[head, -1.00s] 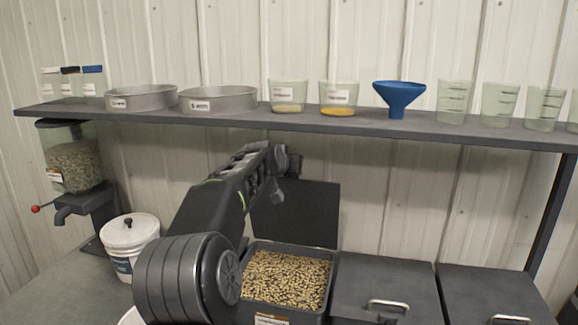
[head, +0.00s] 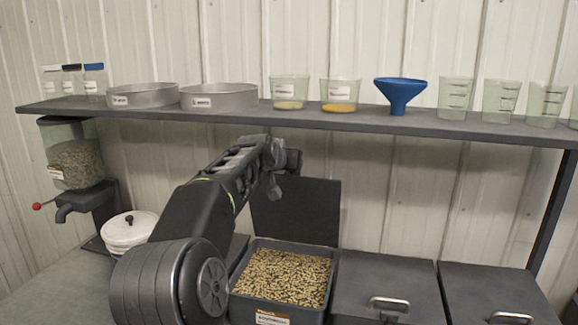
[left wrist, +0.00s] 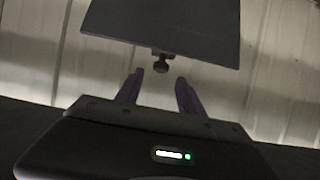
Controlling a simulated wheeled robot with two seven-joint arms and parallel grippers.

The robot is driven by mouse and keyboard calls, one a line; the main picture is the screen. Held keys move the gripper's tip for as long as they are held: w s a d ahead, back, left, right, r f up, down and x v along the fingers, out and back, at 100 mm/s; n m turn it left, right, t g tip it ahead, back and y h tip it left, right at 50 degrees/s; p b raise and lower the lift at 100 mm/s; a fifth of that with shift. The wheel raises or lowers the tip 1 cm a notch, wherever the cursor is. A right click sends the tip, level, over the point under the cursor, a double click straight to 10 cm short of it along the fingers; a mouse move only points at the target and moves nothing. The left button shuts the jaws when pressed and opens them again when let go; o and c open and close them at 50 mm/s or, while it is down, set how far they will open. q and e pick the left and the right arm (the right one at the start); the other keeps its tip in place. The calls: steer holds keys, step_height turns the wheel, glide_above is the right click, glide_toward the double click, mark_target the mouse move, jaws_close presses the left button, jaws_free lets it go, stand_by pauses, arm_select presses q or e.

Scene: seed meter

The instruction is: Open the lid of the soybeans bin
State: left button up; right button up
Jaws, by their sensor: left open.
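An open dark bin (head: 333,290) full of tan, bean-like grains (head: 283,277) stands at the lower middle of the head view. Its front label is too small to read surely. Its dark lid (head: 305,212) stands upright at the back. My left gripper (head: 277,187) is by the lid's upper left side. In the left wrist view its fingers (left wrist: 160,92) are apart with nothing between them. Beyond them are a dark panel (left wrist: 165,28), apparently the lid, and a small knob-like part (left wrist: 160,64) at its edge. My right gripper is not in view.
Two closed bins with bar handles, one (head: 385,285) and another (head: 495,290), stand to the right. A shelf (head: 330,123) with pans, cups and a blue funnel (head: 400,92) runs above. A white bucket (head: 128,230) and a grain dispenser (head: 78,165) are at left.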

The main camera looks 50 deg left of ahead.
arm_select(q)
steer(key=b+v, duration=0.1)
steer(key=v, duration=0.4)
stand_by(0.6)
